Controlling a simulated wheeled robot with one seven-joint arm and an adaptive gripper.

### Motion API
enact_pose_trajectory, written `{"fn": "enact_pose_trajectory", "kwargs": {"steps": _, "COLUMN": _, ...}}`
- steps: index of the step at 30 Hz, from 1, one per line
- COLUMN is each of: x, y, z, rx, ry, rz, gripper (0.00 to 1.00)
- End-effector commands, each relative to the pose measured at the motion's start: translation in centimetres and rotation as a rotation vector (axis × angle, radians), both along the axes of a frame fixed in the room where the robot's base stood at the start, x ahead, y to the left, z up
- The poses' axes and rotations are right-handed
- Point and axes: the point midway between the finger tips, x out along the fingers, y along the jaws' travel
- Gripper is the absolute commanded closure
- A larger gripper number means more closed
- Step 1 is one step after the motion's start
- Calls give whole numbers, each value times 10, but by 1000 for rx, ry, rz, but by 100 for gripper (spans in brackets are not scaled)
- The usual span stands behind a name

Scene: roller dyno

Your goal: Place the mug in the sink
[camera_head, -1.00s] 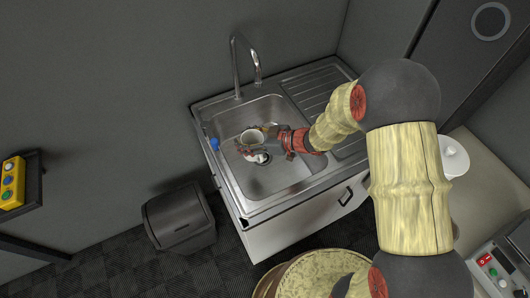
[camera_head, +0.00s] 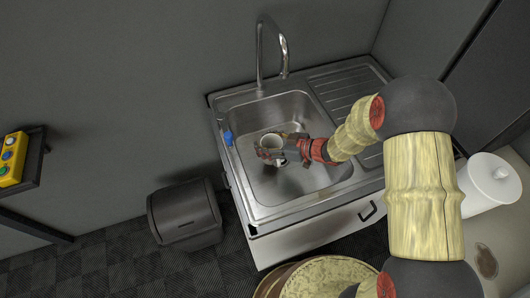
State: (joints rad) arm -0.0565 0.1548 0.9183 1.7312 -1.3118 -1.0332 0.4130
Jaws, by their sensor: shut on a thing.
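The white mug (camera_head: 270,142) is small and upright, over the sink basin in the head view. My gripper (camera_head: 268,152) is shut on it, reaching in from the right. The gripper's fingers hide part of the mug's side. The stainless steel sink (camera_head: 262,207) has a basin on the left and a ribbed drainboard on the right. The mug appears within the basin's outline; I cannot tell whether it touches the basin floor.
A tall curved faucet (camera_head: 260,55) stands at the sink's back edge. A blue item (camera_head: 228,137) sits at the basin's left rim. A dark bin (camera_head: 185,215) stands on the floor to the left. A white cylindrical container (camera_head: 491,181) stands at right.

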Motion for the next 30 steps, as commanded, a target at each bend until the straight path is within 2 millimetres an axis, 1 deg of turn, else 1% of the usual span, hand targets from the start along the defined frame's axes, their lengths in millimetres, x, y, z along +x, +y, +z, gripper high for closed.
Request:
{"fn": "enact_pose_trajectory", "kwargs": {"steps": 4, "x": 0, "y": 0, "z": -15, "rx": 1, "ry": -1, "rz": 0, "gripper": 83}}
{"fn": "enact_pose_trajectory", "kwargs": {"steps": 9, "x": 0, "y": 0, "z": -43, "rx": 1, "ry": 0, "rz": 0, "gripper": 83}}
{"fn": "enact_pose_trajectory", "kwargs": {"steps": 10, "x": 0, "y": 0, "z": -47, "rx": 1, "ry": -1, "rz": 0, "gripper": 83}}
{"fn": "enact_pose_trajectory", "kwargs": {"steps": 12, "x": 1, "y": 0, "z": -49, "rx": 1, "ry": -3, "rz": 1, "gripper": 83}}
{"fn": "enact_pose_trajectory", "kwargs": {"steps": 18, "x": 1, "y": 0, "z": -48, "rx": 1, "ry": -4, "rz": 0, "gripper": 83}}
{"fn": "enact_pose_trajectory", "kwargs": {"steps": 22, "x": 1, "y": 0, "z": -50, "rx": 1, "ry": -3, "rz": 0, "gripper": 83}}
{"fn": "enact_pose_trajectory", "kwargs": {"steps": 23, "x": 0, "y": 0, "z": -51, "rx": 0, "ry": -2, "rz": 0, "gripper": 47}}
{"fn": "enact_pose_trajectory", "kwargs": {"steps": 30, "x": 0, "y": 0, "z": -51, "rx": 0, "ry": -2, "rz": 0, "gripper": 33}}
